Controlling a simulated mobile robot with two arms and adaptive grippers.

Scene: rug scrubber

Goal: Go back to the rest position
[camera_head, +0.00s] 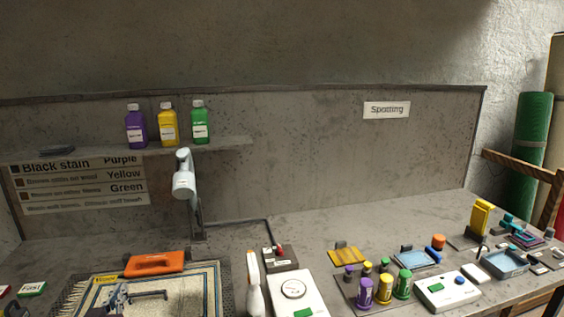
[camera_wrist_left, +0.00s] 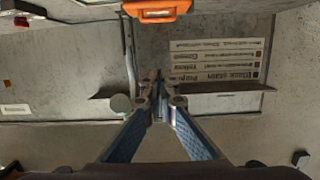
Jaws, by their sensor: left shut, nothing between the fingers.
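My left gripper (camera_head: 119,290) shows at the bottom left of the head view, in front of the rug (camera_head: 212,290). In the left wrist view its two fingers (camera_wrist_left: 158,78) come together at the tips, with nothing between them. An orange-handled tool (camera_head: 155,263) lies at the rug's back edge, just beyond the gripper and apart from it. The orange handle also shows at the top of the left wrist view (camera_wrist_left: 157,10). My right gripper is not in view.
A shelf (camera_head: 225,143) with purple, yellow and green bottles (camera_head: 168,124) hangs on the back panel. A white lamp-like fixture (camera_head: 183,183) stands below it. A dial box (camera_head: 294,290), small bottles (camera_head: 384,288) and trays (camera_head: 507,263) stand to the right.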

